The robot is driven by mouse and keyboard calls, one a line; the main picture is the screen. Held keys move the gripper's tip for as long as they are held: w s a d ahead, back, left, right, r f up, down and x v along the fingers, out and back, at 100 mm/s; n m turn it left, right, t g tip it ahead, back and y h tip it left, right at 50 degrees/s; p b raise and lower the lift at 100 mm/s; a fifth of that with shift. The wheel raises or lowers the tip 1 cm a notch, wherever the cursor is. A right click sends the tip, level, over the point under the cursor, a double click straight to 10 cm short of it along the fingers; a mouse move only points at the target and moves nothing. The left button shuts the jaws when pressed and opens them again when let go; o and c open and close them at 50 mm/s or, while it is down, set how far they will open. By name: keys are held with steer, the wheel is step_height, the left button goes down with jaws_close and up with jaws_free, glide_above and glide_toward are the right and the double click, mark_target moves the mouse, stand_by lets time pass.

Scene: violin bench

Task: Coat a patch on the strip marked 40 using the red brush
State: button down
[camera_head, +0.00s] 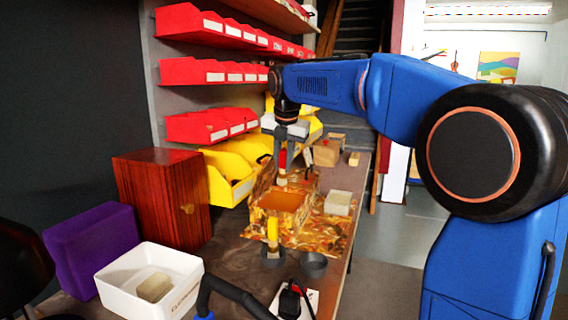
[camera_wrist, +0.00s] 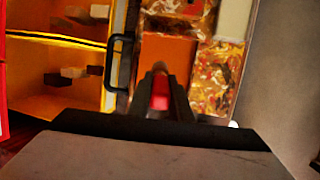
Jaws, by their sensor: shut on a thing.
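My gripper (camera_head: 284,152) is shut on the red brush (camera_head: 283,160) and holds it upright, tip down, above the back of the marbled, brown-gold work area (camera_head: 325,232). In the wrist view the brush's red handle (camera_wrist: 160,92) stands between my dark fingers (camera_wrist: 160,84). An orange-brown panel (camera_head: 280,201) lies just in front of the brush; it also shows in the wrist view (camera_wrist: 168,52) beyond the fingers. I cannot tell whether the brush tip touches anything. Marbled surfaces border the panel. No mark 40 is legible, so I cannot tell which strip bears it.
A yellow-handled brush (camera_head: 273,232) stands in a dark cup (camera_head: 272,257); another dark cup (camera_head: 314,265) is beside it. A pale block (camera_head: 338,203) lies at right. A white tray (camera_head: 180,262), a wooden box (camera_head: 160,195) and yellow bins (camera_head: 222,185) line the left.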

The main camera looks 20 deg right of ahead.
mark_target(283, 175)
steer(key=shift+f, duration=2.5)
steer(key=shift+f, duration=0.7)
stand_by(0.5)
steer(key=shift+r, duration=3.55)
